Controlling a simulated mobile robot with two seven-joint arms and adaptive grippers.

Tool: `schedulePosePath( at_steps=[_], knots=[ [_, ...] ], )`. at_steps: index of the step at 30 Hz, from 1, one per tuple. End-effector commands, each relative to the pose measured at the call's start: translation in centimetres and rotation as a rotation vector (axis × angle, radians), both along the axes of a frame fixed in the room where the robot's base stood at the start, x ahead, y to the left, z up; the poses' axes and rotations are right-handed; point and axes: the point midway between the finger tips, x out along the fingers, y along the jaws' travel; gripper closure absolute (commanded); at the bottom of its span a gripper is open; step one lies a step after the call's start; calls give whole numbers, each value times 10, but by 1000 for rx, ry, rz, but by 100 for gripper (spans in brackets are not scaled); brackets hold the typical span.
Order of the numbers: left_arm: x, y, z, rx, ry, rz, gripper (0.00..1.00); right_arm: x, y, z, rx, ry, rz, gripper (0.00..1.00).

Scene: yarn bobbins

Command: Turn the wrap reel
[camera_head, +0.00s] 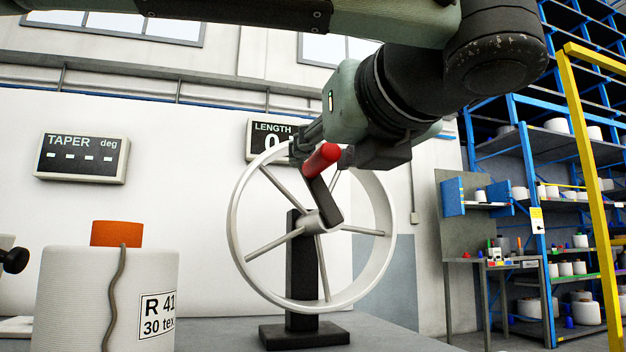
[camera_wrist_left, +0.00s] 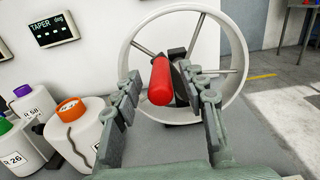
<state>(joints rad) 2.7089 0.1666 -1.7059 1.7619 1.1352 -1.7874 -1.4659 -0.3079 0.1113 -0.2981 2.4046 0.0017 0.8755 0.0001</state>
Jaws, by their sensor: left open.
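The wrap reel (camera_head: 238,237) is a large pale wheel with metal spokes on a black post and base (camera_head: 304,335), standing on a grey table. Its red crank handle (camera_head: 321,158) sits on a dark crank arm at the upper part of the wheel, pointing toward the viewer. My left gripper (camera_head: 318,150) is open at the handle. My right gripper is not in view.
A white yarn bobbin with an orange top (camera_head: 105,290), labelled R 41, stands left of the reel. More bobbins (camera_wrist_left: 32,110) stand at the left in the wrist view. A TAPER display (camera_head: 82,157) and a partly hidden LENGTH display (camera_head: 262,140) hang on the wall. Shelves stand right.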

Motion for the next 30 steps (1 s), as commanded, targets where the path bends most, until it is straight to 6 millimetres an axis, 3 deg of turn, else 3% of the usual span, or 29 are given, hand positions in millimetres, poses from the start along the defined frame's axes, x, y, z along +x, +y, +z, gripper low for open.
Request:
schedulePosePath(
  at_steps=[9,20,30],
  knots=[
    [42,14,-1,0,1,0,58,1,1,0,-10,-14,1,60],
    [48,16,-1,1,1,-1,58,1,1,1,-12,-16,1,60],
    [48,16,-1,1,1,-1,100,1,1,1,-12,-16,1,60]
  ],
)
